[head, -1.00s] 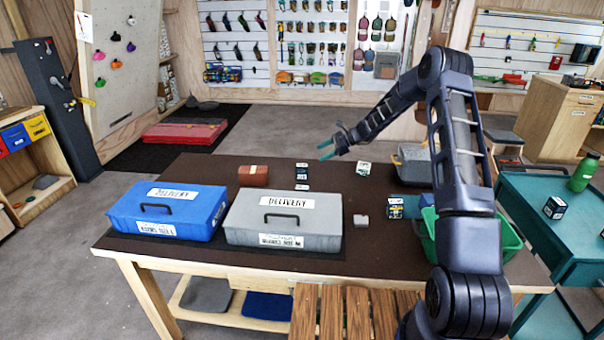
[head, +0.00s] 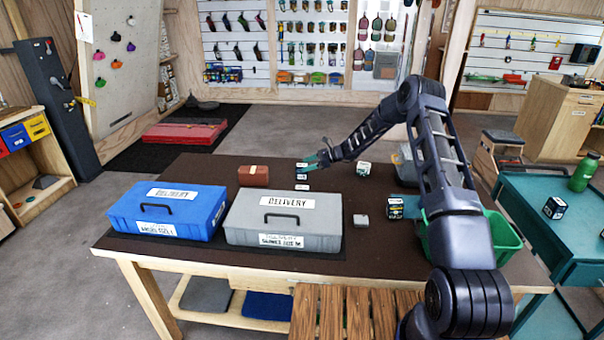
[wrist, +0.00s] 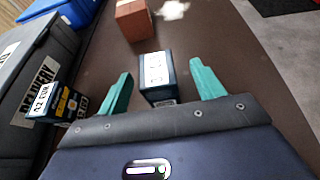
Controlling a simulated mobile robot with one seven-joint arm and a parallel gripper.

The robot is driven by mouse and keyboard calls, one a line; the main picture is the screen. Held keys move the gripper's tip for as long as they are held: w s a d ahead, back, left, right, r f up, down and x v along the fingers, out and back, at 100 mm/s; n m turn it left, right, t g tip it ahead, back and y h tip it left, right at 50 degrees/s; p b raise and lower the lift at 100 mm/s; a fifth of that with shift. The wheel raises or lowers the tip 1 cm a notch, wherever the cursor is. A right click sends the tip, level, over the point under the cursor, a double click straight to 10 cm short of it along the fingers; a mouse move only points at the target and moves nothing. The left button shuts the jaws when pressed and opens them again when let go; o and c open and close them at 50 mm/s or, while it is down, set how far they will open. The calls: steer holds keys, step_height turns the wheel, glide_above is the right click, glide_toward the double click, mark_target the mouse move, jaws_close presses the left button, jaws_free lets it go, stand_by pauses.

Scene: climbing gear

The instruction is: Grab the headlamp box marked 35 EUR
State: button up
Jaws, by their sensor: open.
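Two small dark boxes with white labels (head: 301,176) sit near the middle of the brown table; my gripper partly covers this spot in the head view. In the wrist view, one dark box (wrist: 157,72) stands between my open fingers, its white top label too small to read for certain. A second dark box (wrist: 55,103) lies to the left of my left finger, with a EUR price label whose number I cannot read surely. My gripper (wrist: 162,78) has teal fingers and is open, with a visible gap on both sides of the box. It also shows in the head view (head: 314,160).
A grey delivery case (head: 284,220) and a blue delivery case (head: 168,211) stand at the table's front left. A red-brown block (head: 253,176) is left of the boxes. Other small boxes (head: 396,208) and a green bin (head: 505,240) are to the right.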

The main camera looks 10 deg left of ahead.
mark_target(299, 168)
steer(key=shift+x, duration=2.55)
steer(key=shift+s+d+f, duration=0.1)
steer(key=shift+s, duration=0.1)
steer(key=c, duration=1.1)
